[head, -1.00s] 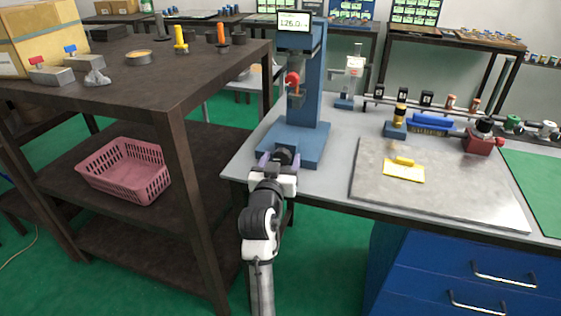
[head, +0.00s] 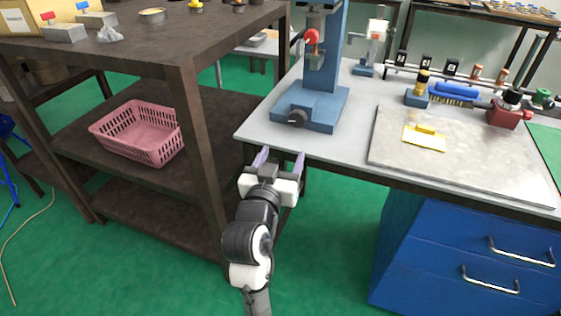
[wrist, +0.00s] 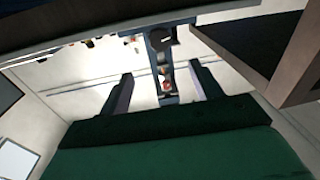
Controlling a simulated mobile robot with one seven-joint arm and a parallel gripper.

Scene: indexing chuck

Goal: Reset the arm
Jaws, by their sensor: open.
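My gripper (head: 279,160) is open and empty. In the head view it is just off the front edge of the grey worktable, in front of the blue press (head: 318,80). Its two purple fingers point away from me toward the table.
A dark shelf (head: 195,100) with a pink basket (head: 140,133) stands close on the left. The worktable (head: 345,142) holds a metal plate (head: 470,160) with a yellow piece (head: 424,138). Blue drawers (head: 470,250) are below right. Green floor in front is clear.

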